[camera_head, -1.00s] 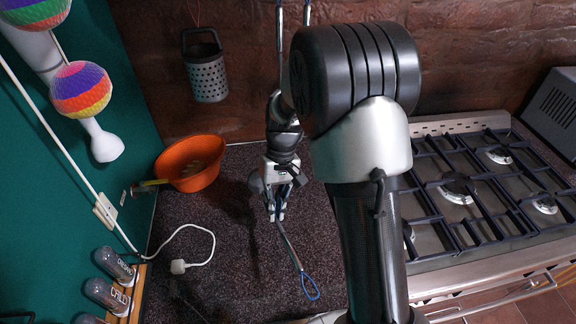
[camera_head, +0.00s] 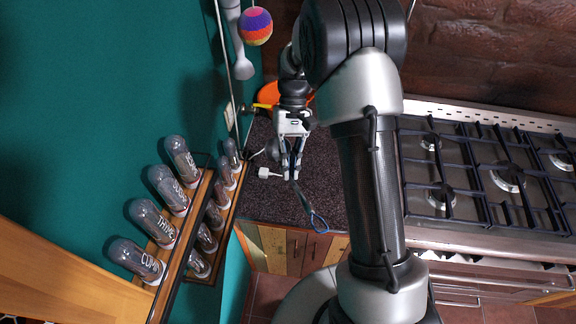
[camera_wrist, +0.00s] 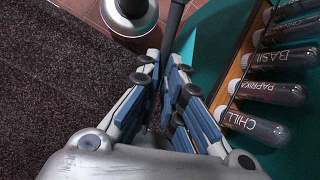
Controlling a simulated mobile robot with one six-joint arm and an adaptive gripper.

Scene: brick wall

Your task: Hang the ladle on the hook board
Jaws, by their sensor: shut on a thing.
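My gripper (camera_head: 292,174) is shut on the thin grey handle of the ladle (camera_head: 306,203) and holds it above the dark speckled counter. The handle slants down and right from the fingertips and ends in a blue loop. In the wrist view, the dark handle (camera_wrist: 174,24) runs up from between the blue-padded fingers (camera_wrist: 162,72). I cannot identify a hook board in either current view.
Spice jars (camera_head: 160,220) stand in racks on the green wall at left. A white plug (camera_head: 268,173) lies on the counter (camera_head: 262,206). An orange bowl (camera_head: 268,92) is partly hidden behind my arm. The gas stove (camera_head: 490,180) is at right.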

